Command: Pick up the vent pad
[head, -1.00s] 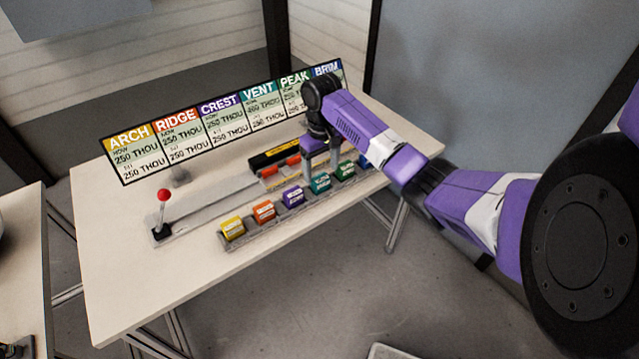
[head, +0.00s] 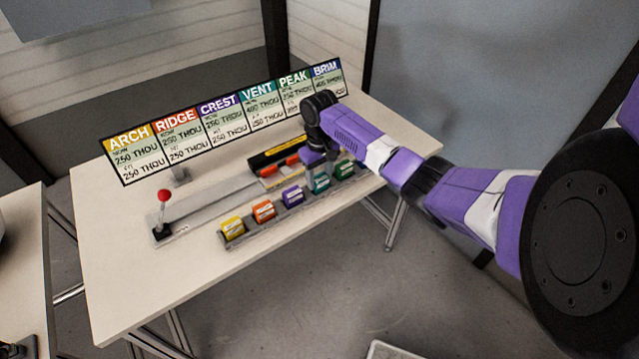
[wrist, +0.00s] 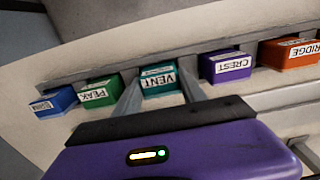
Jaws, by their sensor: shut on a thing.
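The vent pad is a teal block labelled VENT (wrist: 158,80); it also shows in the head view (head: 321,184), standing in the row of pads on the grey rack. My gripper (wrist: 158,88) is shut on it, with one finger on each side of the block. In the head view my gripper (head: 320,168) reaches down over the rack, and its fingers partly cover the teal pad. The pad appears to be still in its place in the row; I cannot tell if it is lifted at all.
The green peak pad (wrist: 96,97) and the purple crest pad (wrist: 226,66) stand close on either side. Orange (head: 263,210) and yellow (head: 232,228) pads sit further left. A sign board (head: 225,120) stands behind. A red-knobbed lever (head: 164,196) is at the left.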

